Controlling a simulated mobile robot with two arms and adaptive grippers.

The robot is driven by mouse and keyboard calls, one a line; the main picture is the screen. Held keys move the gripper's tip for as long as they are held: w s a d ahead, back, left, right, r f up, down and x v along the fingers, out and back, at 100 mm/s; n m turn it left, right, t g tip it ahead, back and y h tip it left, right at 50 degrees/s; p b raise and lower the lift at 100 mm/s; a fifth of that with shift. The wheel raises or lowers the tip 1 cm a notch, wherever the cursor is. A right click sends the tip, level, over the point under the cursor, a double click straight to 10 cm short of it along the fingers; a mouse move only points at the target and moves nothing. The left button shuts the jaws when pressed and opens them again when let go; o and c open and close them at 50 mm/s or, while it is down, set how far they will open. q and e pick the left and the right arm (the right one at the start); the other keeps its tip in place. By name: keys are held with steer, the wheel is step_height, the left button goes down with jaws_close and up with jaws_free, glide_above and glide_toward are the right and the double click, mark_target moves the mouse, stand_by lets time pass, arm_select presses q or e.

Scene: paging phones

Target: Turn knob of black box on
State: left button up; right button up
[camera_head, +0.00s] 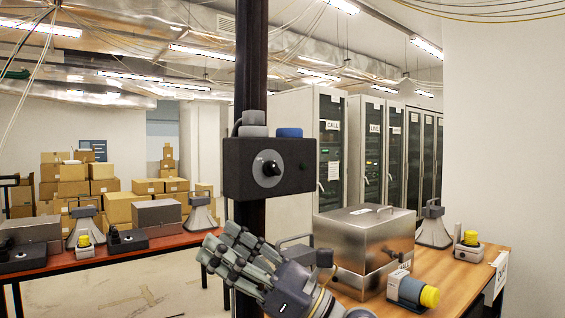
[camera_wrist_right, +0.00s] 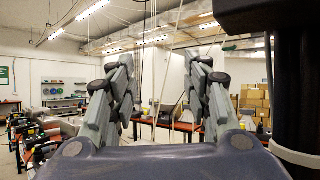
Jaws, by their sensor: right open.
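The black box (camera_head: 236,182) is fixed to a dark vertical post (camera_head: 251,60) in the middle of the head view. A round black knob (camera_head: 270,168) sits on a grey dial on its front face. The dial markings are too small to read. A blue part (camera_head: 289,132) and a grey part (camera_head: 255,131) sit on top of the box. My right gripper (camera_head: 226,252) is below the box, apart from it, with its fingers pointing up and left. In the right wrist view the gripper (camera_wrist_right: 160,92) has its fingers spread with nothing between them. My left gripper does not show.
A wooden table (camera_head: 440,297) at right holds a metal case (camera_head: 362,238) and a yellow-capped device (camera_head: 412,291). A red table (camera_head: 170,243) at left holds grey cases and horn speakers. Server cabinets (camera_head: 320,150) and cardboard boxes (camera_head: 75,180) stand behind.

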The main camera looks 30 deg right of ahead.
steer(key=s+a+r+n+g, duration=0.3)
steer(key=s+r+n+g, duration=0.1)
steer(key=n, duration=0.5)
steer(key=n+t+h+p, duration=0.2)
steer(key=n+t+h, duration=0.2)
steer(key=n+h, duration=0.85)
glide_toward(275, 165)
steer(key=w+m+p, duration=0.1)
steer(key=w+p, duration=0.1)
steer(key=w+h+p, duration=0.1)
steer(key=w+p, duration=0.1)
steer(key=w, duration=0.1)
steer(key=w+m+p, duration=0.1)
steer(key=w+p, duration=0.1)
steer(key=w, duration=0.1)
steer(key=shift+a+r+m+h, duration=0.1)
steer(key=shift+a+m+h, duration=0.25)
steer(key=shift+a, duration=0.05)
steer(key=shift+w, duration=0.35)
steer(key=shift+c, duration=0.2)
steer(key=shift+s, duration=0.1)
steer(key=c, duration=1)
